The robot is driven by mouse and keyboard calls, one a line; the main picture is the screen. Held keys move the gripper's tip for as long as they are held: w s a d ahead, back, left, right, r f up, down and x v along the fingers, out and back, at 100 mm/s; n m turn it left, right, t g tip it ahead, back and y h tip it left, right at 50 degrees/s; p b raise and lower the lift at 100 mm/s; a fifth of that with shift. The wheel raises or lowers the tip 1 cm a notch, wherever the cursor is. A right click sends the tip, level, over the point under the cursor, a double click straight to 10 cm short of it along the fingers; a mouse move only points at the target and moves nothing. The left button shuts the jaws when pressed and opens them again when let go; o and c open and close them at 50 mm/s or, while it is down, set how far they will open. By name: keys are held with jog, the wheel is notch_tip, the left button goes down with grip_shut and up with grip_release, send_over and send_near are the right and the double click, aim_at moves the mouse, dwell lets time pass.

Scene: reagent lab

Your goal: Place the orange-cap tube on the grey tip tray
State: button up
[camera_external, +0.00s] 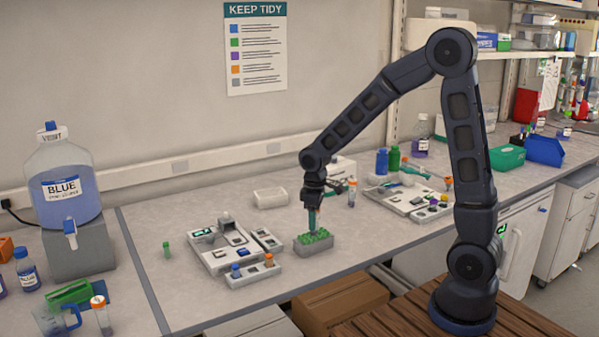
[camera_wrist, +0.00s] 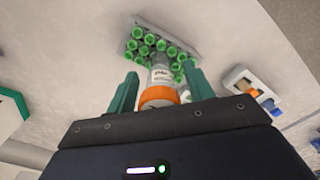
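The grey tip tray (camera_external: 313,249) stands near the front edge of the bench, filled with green-topped pieces. In the wrist view its rim (camera_wrist: 172,32) shows behind the green tops. My gripper (camera_external: 313,222) points straight down just above the tray. In the wrist view the orange-cap tube (camera_wrist: 160,76) lies between the two green fingers of my gripper (camera_wrist: 162,82), its cap nearest the camera and its labelled body over the green tops. Gaps show between the tube and both fingers, so the gripper looks open around it. Its lower end's contact with the tray is unclear.
A white station (camera_external: 220,246) and a small rack (camera_external: 253,274) with blue and orange caps stand left of the tray.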

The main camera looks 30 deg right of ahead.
jog(key=shift+r, duration=0.1)
notch_tip(320, 180, up, 12)
jog(key=shift+d+r, duration=0.2)
jog(key=shift+d, duration=0.05)
jog(key=s+d+r+m+t, duration=0.1)
jog(key=s+d+r+m, duration=0.2)
jog(key=d, duration=0.4)
jog(key=s+d+r+m+t, duration=0.1)
jog(key=s+d+r, duration=0.3)
jog(key=s+d, duration=0.2)
jog(key=s+d+m+t, duration=0.2)
jog(key=s+d+m, duration=0.3)
jog(key=s+d, duration=0.4)
jog(key=s, duration=0.3)
jog(key=shift+d+t, duration=0.25)
jog(key=shift+t, duration=0.05)
